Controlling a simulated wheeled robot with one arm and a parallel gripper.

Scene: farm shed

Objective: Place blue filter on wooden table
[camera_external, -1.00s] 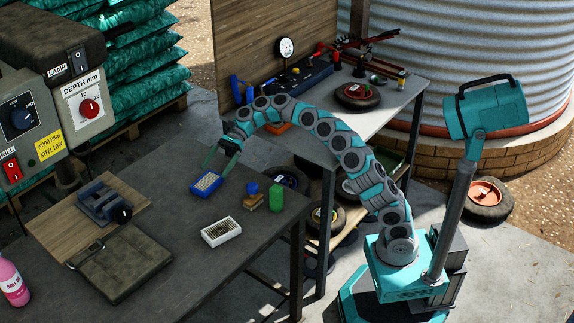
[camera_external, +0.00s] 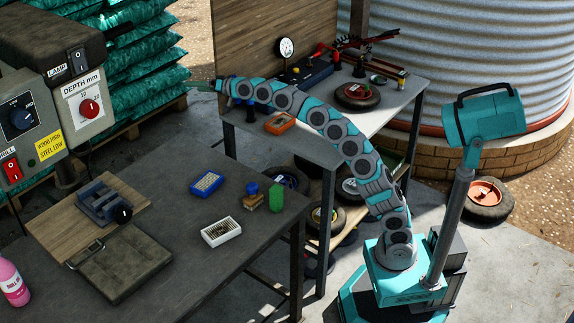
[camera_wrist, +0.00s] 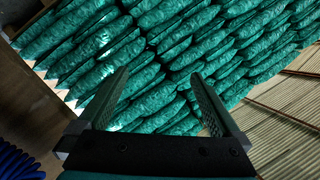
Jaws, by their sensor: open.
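The blue filter (camera_external: 207,183), a small blue-framed block with a pale top, lies flat on the dark-topped table (camera_external: 190,262), near its far edge. Nothing touches it. My gripper (camera_external: 197,85) is raised well above and beyond it, pointing left toward the stacked sacks. In the wrist view my gripper (camera_wrist: 160,85) has its two fingers apart, with nothing between them. The filter is not in the wrist view.
A white-framed block (camera_external: 221,232), a green cylinder (camera_external: 276,198) and a blue-knobbed brush (camera_external: 252,197) are near the filter. A blue vise (camera_external: 103,203) stands on a wooden board at left. An orange-framed block (camera_external: 280,123) lies on the grey bench behind. Teal sacks (camera_wrist: 150,60) fill the wrist view.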

